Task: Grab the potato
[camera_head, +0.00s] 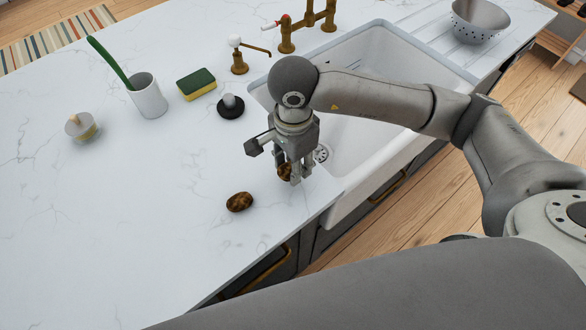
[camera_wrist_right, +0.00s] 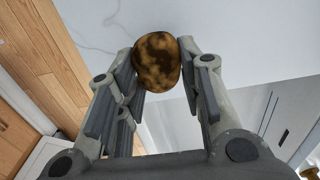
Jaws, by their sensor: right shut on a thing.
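A brown mottled potato (camera_wrist_right: 157,62) sits between the fingers of my right gripper (camera_wrist_right: 159,75) in the right wrist view, with a finger against each side. In the head view, my right gripper (camera_head: 292,174) points down over the counter beside the sink, and the held potato (camera_head: 284,172) is partly hidden by the fingers. Whether it still touches the counter cannot be told. A second brown potato (camera_head: 239,202) lies on the counter to the left of and nearer than the gripper. My left gripper is not in view.
A white sink (camera_head: 352,136) lies right of the gripper, with a brass faucet (camera_head: 300,28) behind. A sponge (camera_head: 196,84), a black-based stopper (camera_head: 231,106), a white cup (camera_head: 148,96) and a small pot brush (camera_head: 80,127) stand on the counter (camera_head: 110,230). A colander (camera_head: 478,20) is far right.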

